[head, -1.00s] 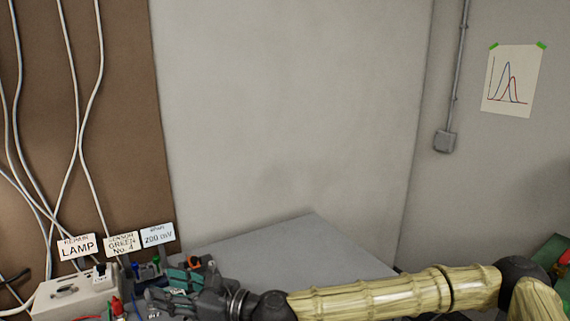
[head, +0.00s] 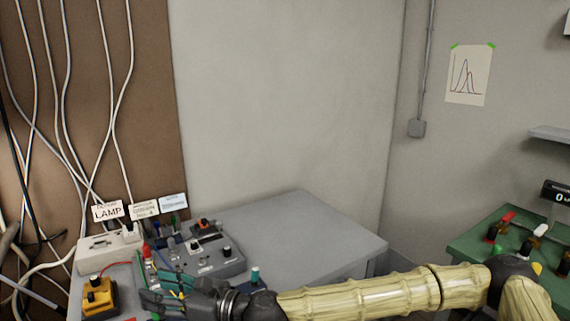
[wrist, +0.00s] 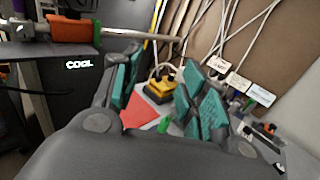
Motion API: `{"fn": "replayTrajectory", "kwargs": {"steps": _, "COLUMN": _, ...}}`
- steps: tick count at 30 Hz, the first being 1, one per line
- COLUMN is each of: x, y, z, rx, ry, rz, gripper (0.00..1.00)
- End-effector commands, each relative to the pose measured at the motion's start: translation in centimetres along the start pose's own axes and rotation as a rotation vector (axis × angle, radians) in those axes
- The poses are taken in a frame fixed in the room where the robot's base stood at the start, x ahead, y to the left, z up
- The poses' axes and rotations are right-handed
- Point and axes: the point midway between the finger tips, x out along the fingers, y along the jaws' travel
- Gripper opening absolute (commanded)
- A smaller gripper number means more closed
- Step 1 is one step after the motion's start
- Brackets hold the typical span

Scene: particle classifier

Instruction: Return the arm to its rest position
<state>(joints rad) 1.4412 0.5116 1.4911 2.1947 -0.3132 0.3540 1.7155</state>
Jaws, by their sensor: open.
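My arm stretches across the bottom of the head view from the right, with yellow bamboo-like links. My gripper (head: 165,298) is at the lower left of that view, over the front of the instrument bench. In the wrist view my gripper (wrist: 160,88) has its two teal-padded fingers spread apart with nothing held between them. Beyond the fingers are a yellow box with a black knob (wrist: 160,85) and a red flat patch (wrist: 143,112). The yellow box also shows in the head view (head: 98,297), left of my gripper.
A grey control box with knobs (head: 205,262) and a white socket box (head: 105,245) stand near my gripper. A bare grey tabletop (head: 300,235) lies behind the arm. A green panel with switches (head: 490,250) is at right. A dark unit marked "COOL" (wrist: 78,64) stands left in the wrist view.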

Motion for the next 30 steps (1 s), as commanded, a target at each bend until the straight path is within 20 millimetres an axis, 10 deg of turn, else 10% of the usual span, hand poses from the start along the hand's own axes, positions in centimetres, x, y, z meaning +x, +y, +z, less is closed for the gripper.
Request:
{"fn": "replayTrajectory", "kwargs": {"steps": 17, "x": -0.3, "y": 5.8, "z": -11.2, "rx": -0.164, "ry": 0.166, "rz": 0.078, "gripper": 0.43}}
{"fn": "replayTrajectory", "kwargs": {"steps": 30, "x": -7.4, "y": 14.9, "z": -31.5, "rx": -0.517, "ry": 0.476, "rz": 0.306, "gripper": 0.43}}
